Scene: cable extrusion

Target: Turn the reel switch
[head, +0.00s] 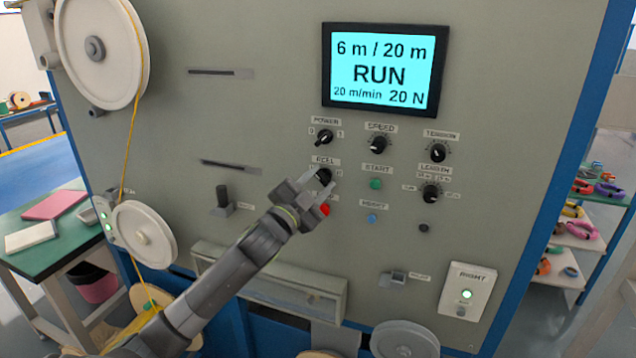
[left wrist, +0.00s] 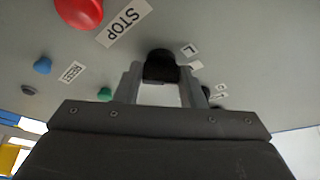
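The reel switch is a black knob (head: 324,175) on the grey panel, under a REEL label. My left gripper (head: 320,184) is at it, with its fingers spread to either side. In the left wrist view the black knob (left wrist: 160,66) sits between the two fingertips of my left gripper (left wrist: 160,80). The gaps there are small, and I cannot tell whether either finger touches the knob. The fingers partly hide the knob and its label. My right gripper is in neither view.
A red stop button (head: 324,210) is just below the gripper. The power knob (head: 324,137) is above, and the green start button (head: 376,184) is to the right. A lit screen (head: 385,68) reads RUN. Yellow cable runs past the reel wheels (head: 145,235) at the left.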

